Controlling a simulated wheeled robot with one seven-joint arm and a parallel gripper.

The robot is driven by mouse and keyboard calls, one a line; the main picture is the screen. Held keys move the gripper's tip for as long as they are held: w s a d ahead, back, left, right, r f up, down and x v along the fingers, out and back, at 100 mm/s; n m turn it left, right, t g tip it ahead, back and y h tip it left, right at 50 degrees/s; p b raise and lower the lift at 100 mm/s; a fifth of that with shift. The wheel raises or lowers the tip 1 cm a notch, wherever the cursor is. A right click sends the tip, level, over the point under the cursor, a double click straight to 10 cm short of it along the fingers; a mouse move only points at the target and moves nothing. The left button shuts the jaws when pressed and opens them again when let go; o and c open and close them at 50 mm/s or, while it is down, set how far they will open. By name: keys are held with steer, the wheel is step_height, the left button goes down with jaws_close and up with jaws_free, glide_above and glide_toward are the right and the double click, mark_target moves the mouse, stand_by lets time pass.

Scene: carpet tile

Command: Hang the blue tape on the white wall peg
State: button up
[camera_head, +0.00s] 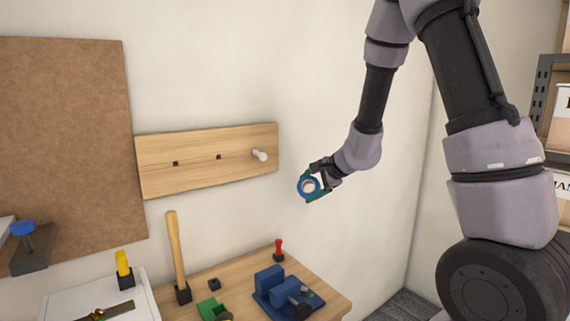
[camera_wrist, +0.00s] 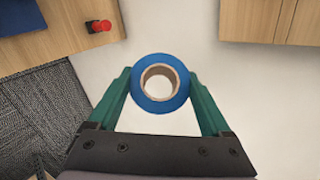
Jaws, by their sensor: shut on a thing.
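The blue tape (camera_head: 301,187) is a ring with a pale brown core. My gripper (camera_head: 318,178) is shut on it and holds it in the air, to the right of and a little below the white wall peg (camera_head: 260,155). In the wrist view the tape (camera_wrist: 160,105) sits between the green fingers of my gripper (camera_wrist: 160,90), its hole facing the camera. The white peg sticks out near the right end of a wooden board (camera_head: 205,180) on the wall. The peg is bare and apart from the tape. I cannot make out the peg in the wrist view.
Below the board, a wooden bench (camera_head: 230,285) holds a blue vise (camera_head: 285,293), a red-handled tool (camera_head: 279,250) and an upright wooden-handled tool (camera_head: 176,250). A brown panel (camera_head: 65,130) is at left. The wall between tape and peg is clear.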

mark_target(263, 159)
steer(key=s+a+r+n+g+y, duration=0.4)
steer(key=s+a+r+n+y, duration=0.3)
steer(key=n, duration=0.7)
step_height(263, 159, up, 3)
steer(key=shift+s+a+f+g+y, duration=0.1)
steer(key=shift+s+a+g+y, duration=0.3)
steer(key=shift+s+y, duration=0.25)
steer(key=shift+w+d, duration=0.1)
steer(key=shift+d, duration=0.05)
steer(key=shift+w+a, duration=1.1)
steer(key=shift+w, duration=0.55)
steer(key=shift+w+a, duration=1.1)
steer(key=shift+w, duration=0.5)
steer(key=shift+w+a, duration=1.1)
steer(key=shift+w, duration=0.55)
steer(key=shift+f, duration=0.5)
